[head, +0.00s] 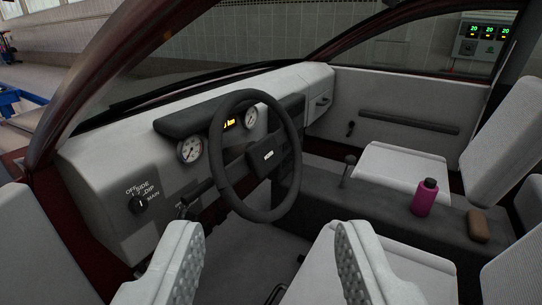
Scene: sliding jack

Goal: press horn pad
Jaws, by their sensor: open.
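The horn pad (263,160) is the dark block at the hub of the steering wheel (222,172), with a small light badge on it. The wheel is dark, tilted, and stands in front of the pale dashboard. My gripper (266,228) is at the bottom of the head view, with its two light grey fingers spread wide apart and nothing between them. The fingertips appear lower in the picture than the horn pad and apart from it. The pad is in plain view.
A dial switch (139,203) is on the dashboard at left, with a stalk (196,196) beside the wheel. A gear lever (347,170), a pink bottle (425,197) and a brown object (478,225) are on the console. Pale seats (405,172) stand at right.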

